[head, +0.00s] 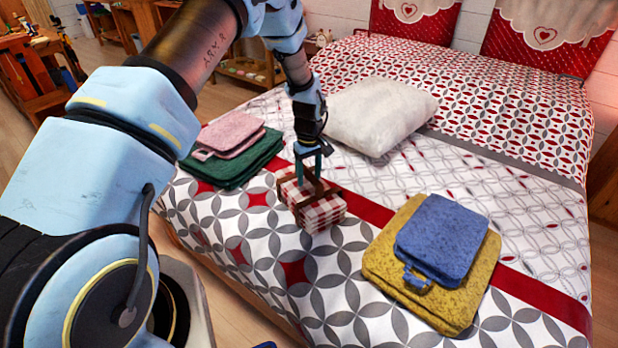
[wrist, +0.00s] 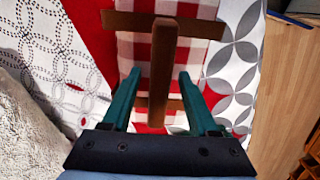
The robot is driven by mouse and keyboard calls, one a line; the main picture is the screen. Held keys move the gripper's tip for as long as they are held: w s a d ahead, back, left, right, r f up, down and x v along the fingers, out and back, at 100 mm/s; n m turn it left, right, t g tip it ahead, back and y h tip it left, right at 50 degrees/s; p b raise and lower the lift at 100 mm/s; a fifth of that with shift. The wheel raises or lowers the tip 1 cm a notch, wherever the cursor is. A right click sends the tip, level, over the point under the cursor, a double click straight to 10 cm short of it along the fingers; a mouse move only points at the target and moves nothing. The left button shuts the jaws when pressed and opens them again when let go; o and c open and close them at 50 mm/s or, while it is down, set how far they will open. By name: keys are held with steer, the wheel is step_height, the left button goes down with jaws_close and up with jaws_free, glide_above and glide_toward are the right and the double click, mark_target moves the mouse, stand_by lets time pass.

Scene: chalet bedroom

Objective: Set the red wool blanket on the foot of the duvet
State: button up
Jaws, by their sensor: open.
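The red wool blanket (head: 320,213) is a red-and-white checked bundle with brown straps and a brown handle. It lies on the duvet (head: 350,300) near the foot edge, beside the red stripe. My gripper (head: 309,178) is over the blanket, pointing down, with its teal fingers apart. In the wrist view my gripper (wrist: 158,76) has one finger on each side of the brown handle (wrist: 164,60), with gaps visible. The checked blanket cloth (wrist: 134,48) shows beneath the handle. Whether the fingertips touch the blanket is not clear.
A pink folded cloth (head: 232,132) lies on a green one (head: 262,152) to the left. A blue folded cloth (head: 447,238) lies on a yellow one (head: 385,262) to the right. A white pillow (head: 380,115) is behind. Bare duvet lies in front.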

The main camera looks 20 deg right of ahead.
step_height(320, 180, up, 11)
steer(key=b, duration=0.3)
steer(key=a+r+m, duration=0.1)
steer(key=a+r, duration=0.3)
steer(key=a, duration=0.5)
steer(key=a+r, duration=0.4)
steer(key=a, duration=0.6)
steer(key=s+a+r, duration=0.1)
steer(key=s+a, duration=0.4)
steer(key=a, duration=0.3)
steer(key=s+a+r+m+t, duration=0.1)
steer(key=s+a+r, duration=0.1)
steer(key=s+a, duration=0.4)
steer(key=a, duration=0.3)
steer(key=shift+s+a+r+m+t, duration=0.2)
steer(key=shift+s+a+m+t, duration=0.05)
steer(key=shift+s+m+t, duration=0.05)
